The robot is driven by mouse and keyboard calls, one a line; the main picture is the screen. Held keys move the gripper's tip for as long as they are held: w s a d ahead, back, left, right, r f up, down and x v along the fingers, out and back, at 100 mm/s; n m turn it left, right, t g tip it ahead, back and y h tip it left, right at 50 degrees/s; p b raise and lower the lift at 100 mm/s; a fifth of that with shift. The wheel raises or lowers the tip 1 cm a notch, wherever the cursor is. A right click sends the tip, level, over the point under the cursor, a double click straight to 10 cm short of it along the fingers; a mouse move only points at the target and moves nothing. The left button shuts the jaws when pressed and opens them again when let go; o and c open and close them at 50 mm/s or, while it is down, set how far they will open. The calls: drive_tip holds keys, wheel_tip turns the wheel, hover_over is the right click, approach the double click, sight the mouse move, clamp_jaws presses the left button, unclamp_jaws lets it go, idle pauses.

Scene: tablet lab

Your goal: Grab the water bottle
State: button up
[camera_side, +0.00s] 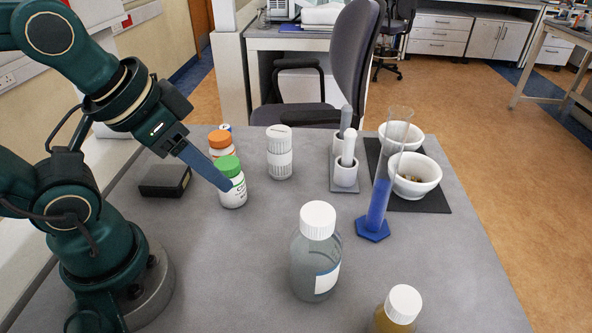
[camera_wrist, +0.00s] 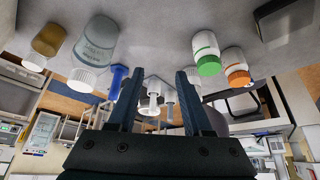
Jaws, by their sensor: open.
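The water bottle (camera_side: 313,268) is a clear, greyish bottle with a white cap and a pale label. It stands upright at the front middle of the table. In the upside-down wrist view, it shows at upper left (camera_wrist: 98,42), outside the space between my fingers. My gripper (camera_side: 222,183) is left of and behind the bottle, apart from it, overlapping the green-capped bottle in the side view. In the wrist view, the two fingers of my gripper (camera_wrist: 159,73) are spread with nothing held between them.
A green-capped bottle (camera_side: 232,190), an orange-capped bottle (camera_side: 220,141) and a white container (camera_side: 279,160) stand behind. A blue-based cylinder (camera_side: 378,205), pestles and bowls (camera_side: 416,181) stand at right. An amber bottle (camera_side: 393,319) is at the front. Bare table (camera_side: 240,250) lies left of the water bottle.

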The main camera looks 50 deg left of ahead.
drive_tip(key=o, duration=0.8)
drive_tip(key=w+a+f+m+t+y, duration=0.1)
drive_tip(key=w+a+m+t+y, duration=0.15)
drive_tip(key=w+a, duration=0.5)
drive_tip(key=m+g+h, duration=0.2)
drive_tip(key=m+h, duration=0.8)
drive_tip(key=h, duration=0.5)
approach(336, 258)
drive_tip(key=shift+y, duration=0.25)
drive_tip(key=shift+w+a+f+x, duration=0.15)
drive_tip(key=shift+a+f+x, duration=0.1)
drive_tip(key=shift+x, duration=1.5)
drive_tip(key=shift+w+a+f+x, duration=0.15)
drive_tip(key=shift+f+x, duration=0.1)
drive_tip(key=shift+x, duration=1.5)
drive_tip(key=shift+w+a+f+x, duration=0.15)
drive_tip(key=shift+f+x, duration=0.1)
drive_tip(key=shift+x, duration=1.5)
